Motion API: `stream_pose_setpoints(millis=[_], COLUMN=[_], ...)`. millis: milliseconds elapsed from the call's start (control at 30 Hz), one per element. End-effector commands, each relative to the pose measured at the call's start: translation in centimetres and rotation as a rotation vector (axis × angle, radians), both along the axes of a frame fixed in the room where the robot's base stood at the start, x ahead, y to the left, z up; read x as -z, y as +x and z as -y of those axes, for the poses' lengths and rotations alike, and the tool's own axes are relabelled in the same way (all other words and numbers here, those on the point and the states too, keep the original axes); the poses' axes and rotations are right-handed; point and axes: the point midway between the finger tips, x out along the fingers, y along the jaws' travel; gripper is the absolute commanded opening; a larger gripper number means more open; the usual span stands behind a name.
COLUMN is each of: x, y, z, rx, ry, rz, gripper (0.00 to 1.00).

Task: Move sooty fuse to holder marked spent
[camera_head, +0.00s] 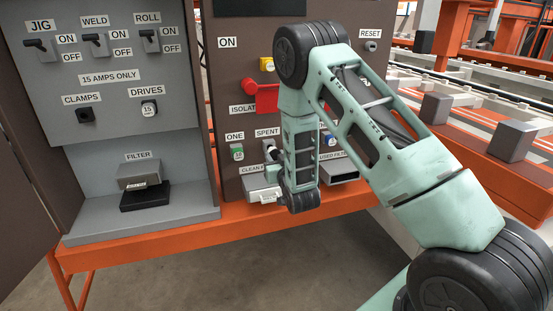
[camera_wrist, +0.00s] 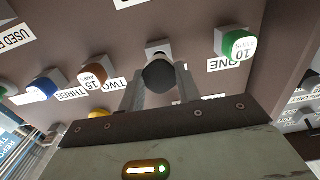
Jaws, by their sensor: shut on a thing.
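The sooty fuse (camera_wrist: 160,75) is a dark, rounded plug between my gripper's two fingers (camera_wrist: 160,88) in the wrist view. My gripper is shut on it. The grey holder marked spent (camera_wrist: 157,47) is right behind the fuse; I cannot tell how deeply the fuse sits in it. In the head view the dark fuse (camera_head: 268,147) shows just below the SPENT label (camera_head: 268,132), with my gripper (camera_head: 273,160) in front, partly hidden by my arm. The CLAMPS holder (camera_head: 85,115) on the left panel looks dark, with no coloured fuse showing.
A green fuse (camera_head: 237,152) is at ONE, beside the spent holder. In the wrist view a brown fuse (camera_wrist: 92,76) and a blue fuse (camera_wrist: 45,88) are on the other side. A red isolator handle (camera_head: 262,98) is above. The DRIVES fuse (camera_head: 149,108) is on the left panel.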

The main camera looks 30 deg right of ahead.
Motion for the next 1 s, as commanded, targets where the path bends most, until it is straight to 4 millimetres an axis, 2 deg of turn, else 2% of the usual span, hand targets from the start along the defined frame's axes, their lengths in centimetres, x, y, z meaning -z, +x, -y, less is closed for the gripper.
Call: stream_pose_setpoints(millis=[1000], x=[0.0], y=[2.4], z=[0.7], rx=[0.000], ry=[0.000], rz=[0.001], gripper=[0.06])
